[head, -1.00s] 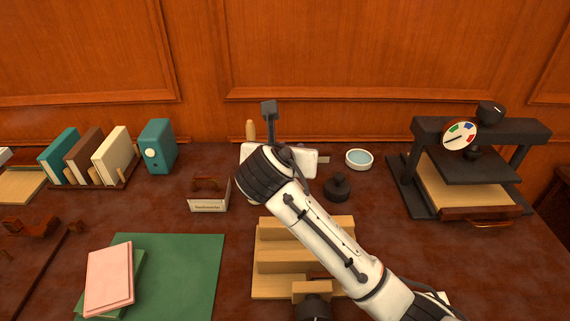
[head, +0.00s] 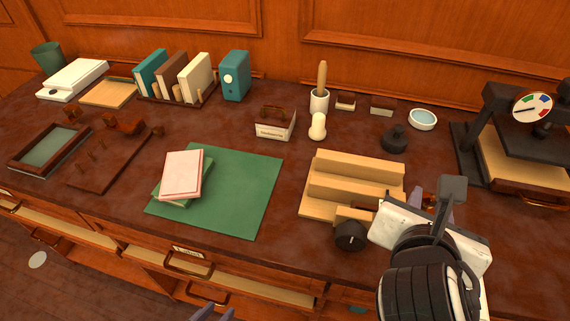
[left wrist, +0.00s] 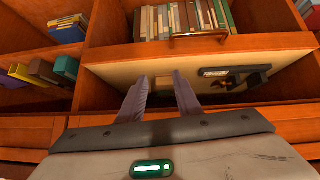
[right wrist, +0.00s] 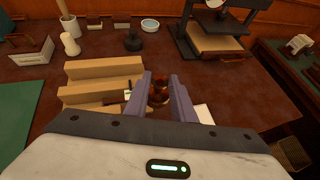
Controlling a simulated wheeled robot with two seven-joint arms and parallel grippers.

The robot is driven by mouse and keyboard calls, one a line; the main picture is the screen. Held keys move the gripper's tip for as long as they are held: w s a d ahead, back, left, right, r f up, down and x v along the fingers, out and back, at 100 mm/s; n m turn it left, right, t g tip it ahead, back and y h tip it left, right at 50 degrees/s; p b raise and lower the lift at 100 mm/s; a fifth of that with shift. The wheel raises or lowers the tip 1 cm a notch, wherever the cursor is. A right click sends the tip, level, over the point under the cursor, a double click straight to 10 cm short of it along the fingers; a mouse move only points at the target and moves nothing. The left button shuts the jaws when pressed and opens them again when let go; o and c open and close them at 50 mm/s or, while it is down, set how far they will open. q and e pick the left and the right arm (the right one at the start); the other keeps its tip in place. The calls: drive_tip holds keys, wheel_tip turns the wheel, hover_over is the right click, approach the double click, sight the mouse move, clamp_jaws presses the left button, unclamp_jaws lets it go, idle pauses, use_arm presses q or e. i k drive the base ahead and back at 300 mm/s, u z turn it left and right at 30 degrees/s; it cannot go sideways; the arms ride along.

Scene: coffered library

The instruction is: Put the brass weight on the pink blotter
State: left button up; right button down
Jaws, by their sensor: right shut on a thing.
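The pink blotter (head: 183,174) lies on a green book on the green desk mat (head: 246,190), left of centre in the head view. My right gripper (head: 432,198) is at the desk's right front, beside the wooden stepped stand. In the right wrist view my right gripper (right wrist: 160,84) is shut on a glossy amber-brown thing, the brass weight (right wrist: 160,92), partly hidden by the fingers. My left gripper (head: 212,312) shows only its tips at the bottom edge of the head view. In the left wrist view my left gripper (left wrist: 160,80) is open and empty, facing the desk's drawers and shelves.
The stepped stand (head: 352,187) and a dark round knob-like object (head: 350,236) stand between my right gripper and the mat. A card holder (head: 274,124), white pestle-like piece (head: 317,127) and black weight-like object (head: 394,139) stand behind. A press (head: 520,150) is far right.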

sight(182, 170)
drive_tip(key=u, duration=2)
drive_tip(key=i, duration=0.1)
drive_tip(key=z, duration=1.2)
